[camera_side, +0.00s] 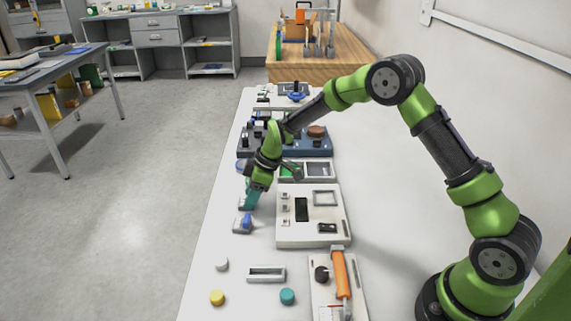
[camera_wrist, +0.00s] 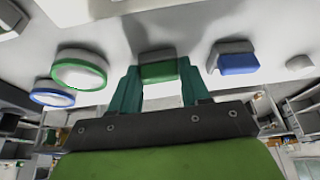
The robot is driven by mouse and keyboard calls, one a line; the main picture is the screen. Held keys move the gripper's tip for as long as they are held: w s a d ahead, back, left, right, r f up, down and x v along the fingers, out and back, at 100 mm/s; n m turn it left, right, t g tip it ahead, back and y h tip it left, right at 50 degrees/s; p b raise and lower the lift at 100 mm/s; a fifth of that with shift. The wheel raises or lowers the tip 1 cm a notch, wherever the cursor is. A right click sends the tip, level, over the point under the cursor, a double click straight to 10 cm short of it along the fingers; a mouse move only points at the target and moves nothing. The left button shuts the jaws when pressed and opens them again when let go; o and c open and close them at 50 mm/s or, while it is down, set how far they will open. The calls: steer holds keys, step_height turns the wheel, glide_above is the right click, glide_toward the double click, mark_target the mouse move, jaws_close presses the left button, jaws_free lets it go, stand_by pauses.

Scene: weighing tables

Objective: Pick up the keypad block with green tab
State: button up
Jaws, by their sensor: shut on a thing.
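The keypad block with green tab (camera_wrist: 158,71) is grey with a green front part. In the wrist view it sits between the two teal fingers of my gripper (camera_wrist: 158,67), which are shut on it. In the side view my gripper (camera_side: 252,197) points down near the left edge of the white table, and the block is hidden or too small to make out there. Whether the block still touches the table cannot be told.
A similar block with a blue tab (camera_side: 242,222) stands close by; it also shows in the wrist view (camera_wrist: 238,63). A green-rimmed round piece (camera_wrist: 80,72) and a blue-rimmed one (camera_wrist: 52,94) lie on the other side. A white panel (camera_side: 325,232) is to the right.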

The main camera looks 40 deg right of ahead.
steer(key=shift+c, duration=0.8)
